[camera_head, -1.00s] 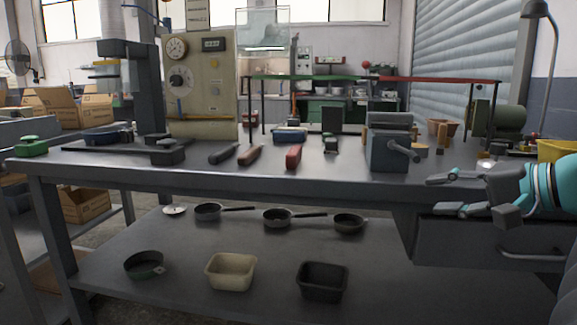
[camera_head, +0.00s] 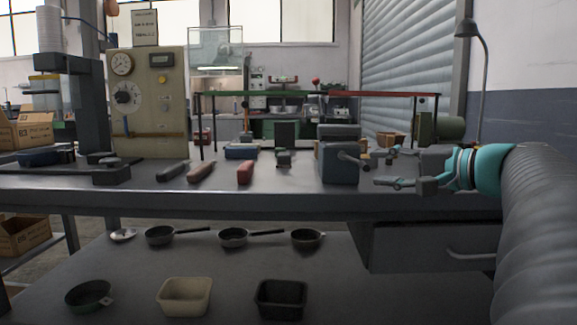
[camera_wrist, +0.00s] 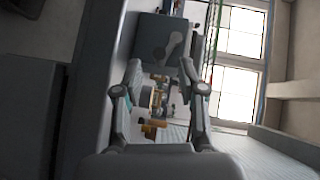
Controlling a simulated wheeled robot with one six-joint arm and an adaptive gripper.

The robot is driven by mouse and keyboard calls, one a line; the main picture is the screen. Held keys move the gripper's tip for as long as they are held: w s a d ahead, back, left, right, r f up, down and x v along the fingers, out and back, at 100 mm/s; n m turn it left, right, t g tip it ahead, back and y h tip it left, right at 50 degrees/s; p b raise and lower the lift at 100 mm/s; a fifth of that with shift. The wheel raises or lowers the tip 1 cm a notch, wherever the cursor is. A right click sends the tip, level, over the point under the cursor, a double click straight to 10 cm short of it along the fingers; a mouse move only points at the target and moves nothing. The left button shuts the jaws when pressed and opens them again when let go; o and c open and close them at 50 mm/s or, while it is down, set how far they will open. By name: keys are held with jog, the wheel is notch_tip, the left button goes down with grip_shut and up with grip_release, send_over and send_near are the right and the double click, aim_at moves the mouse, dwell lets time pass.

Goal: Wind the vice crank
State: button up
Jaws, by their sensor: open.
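The vice (camera_head: 338,171) is a dark grey block on the bench top, right of centre in the head view. Its crank (camera_head: 354,162) sticks out from the front and slants down to the right. In the wrist view the vice (camera_wrist: 148,35) fills the top middle, with the crank (camera_wrist: 173,46) on its face. My gripper (camera_head: 384,168) is open and empty, just right of the crank at about its height. In the wrist view my gripper's fingers (camera_wrist: 161,69) are spread, with the crank beyond their tips. I see no contact.
A red-handled tool (camera_head: 245,173) and dark tools lie left of the vice. A green and red rail frame (camera_head: 375,94) stands behind it. The bench's front edge (camera_head: 200,209) and a drawer (camera_head: 430,247) lie below my arm. Several pans and tubs sit on the lower shelf (camera_head: 130,275).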

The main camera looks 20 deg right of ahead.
aim_at(369, 167)
jog(key=shift+x, duration=2.4)
grip_shut()
